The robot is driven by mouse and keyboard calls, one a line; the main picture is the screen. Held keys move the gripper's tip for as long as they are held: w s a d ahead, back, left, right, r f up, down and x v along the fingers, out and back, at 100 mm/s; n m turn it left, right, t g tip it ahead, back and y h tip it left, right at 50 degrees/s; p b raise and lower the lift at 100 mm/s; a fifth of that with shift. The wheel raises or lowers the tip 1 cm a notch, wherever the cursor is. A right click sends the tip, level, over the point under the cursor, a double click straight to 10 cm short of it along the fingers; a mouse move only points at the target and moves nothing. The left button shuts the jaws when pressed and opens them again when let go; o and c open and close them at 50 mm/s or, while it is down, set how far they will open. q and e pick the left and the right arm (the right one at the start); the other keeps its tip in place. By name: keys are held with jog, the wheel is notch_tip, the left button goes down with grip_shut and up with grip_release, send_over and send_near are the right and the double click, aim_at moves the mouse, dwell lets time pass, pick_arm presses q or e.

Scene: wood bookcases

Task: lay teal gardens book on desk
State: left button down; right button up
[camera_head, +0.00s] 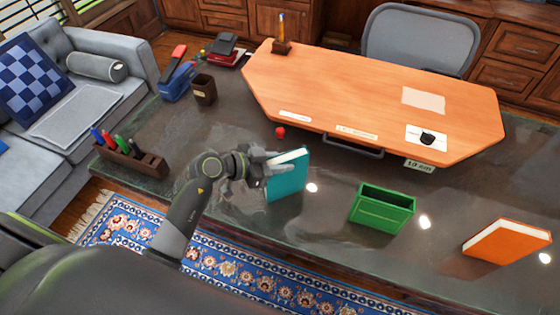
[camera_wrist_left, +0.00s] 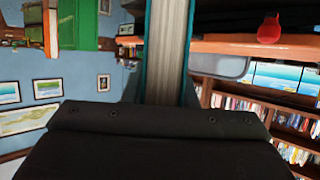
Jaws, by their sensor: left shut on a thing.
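The teal book (camera_head: 288,182) is upright over the dark glossy desk (camera_head: 330,225), near its middle. My left gripper (camera_head: 270,172) is shut on the book's left side. I cannot tell whether the book's lower edge touches the desk. In the left wrist view the book (camera_wrist_left: 168,50) rises from the gripper, with pale page edges between two teal covers. Its title is not readable. My right gripper is not in view.
A green box (camera_head: 382,212) and an orange book (camera_head: 506,240) stand to the right. A pen holder (camera_head: 132,160) is at left, with a brown cup (camera_head: 204,90) behind it. A red object (camera_head: 280,132) lies near the raised orange wood top (camera_head: 350,90). Desk surface between book and green box is clear.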

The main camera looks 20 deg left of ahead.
pick_arm(q)
jog(key=c, duration=1.2)
grip_release()
jog(key=shift+f, duration=0.1)
jog(key=shift+o, duration=0.2)
jog(key=v, duration=1.2)
